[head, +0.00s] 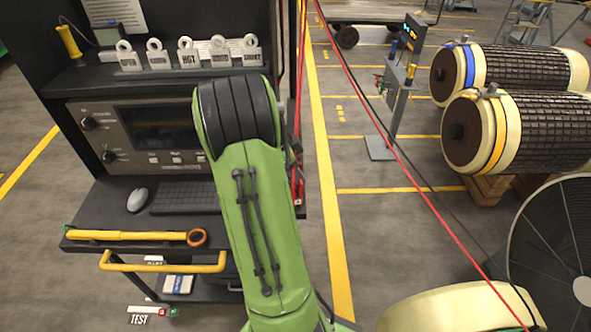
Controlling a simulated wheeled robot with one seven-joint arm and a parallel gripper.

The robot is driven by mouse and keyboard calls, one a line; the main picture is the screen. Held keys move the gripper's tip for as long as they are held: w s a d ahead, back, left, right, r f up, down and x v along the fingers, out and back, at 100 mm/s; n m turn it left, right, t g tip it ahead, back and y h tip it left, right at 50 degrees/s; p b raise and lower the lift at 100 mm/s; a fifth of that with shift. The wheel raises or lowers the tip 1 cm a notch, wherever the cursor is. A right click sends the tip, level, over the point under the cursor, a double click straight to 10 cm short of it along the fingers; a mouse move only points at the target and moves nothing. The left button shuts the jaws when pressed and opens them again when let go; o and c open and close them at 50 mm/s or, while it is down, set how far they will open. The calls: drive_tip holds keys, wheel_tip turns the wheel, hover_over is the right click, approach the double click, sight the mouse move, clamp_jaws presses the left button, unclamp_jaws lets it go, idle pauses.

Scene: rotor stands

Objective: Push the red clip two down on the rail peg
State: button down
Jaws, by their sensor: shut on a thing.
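My green arm reaches up across the cart and hides most of my gripper. A dark part of my gripper (294,152) shows past the arm's right edge, at the right side of the cart. It is shut on a red clip (298,187), of which a narrow red piece shows just below. The fingertips and the clip's jaws are hidden or too small to make out. I cannot make out the rail peg, nor whether the clip touches it.
The black cart holds a test instrument (150,135), keyboard (184,198), mouse (137,199) and yellow-handled tool (130,235). A red cable (395,150) crosses the open aisle on the right.

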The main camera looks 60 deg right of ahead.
drive_tip(key=shift+f, duration=0.2)
drive_tip(key=c, duration=0.7)
unclamp_jaws()
drive_tip(key=p+v, duration=0.4)
drive_tip(key=v, duration=1.2)
drive_tip(key=shift+f, duration=0.1)
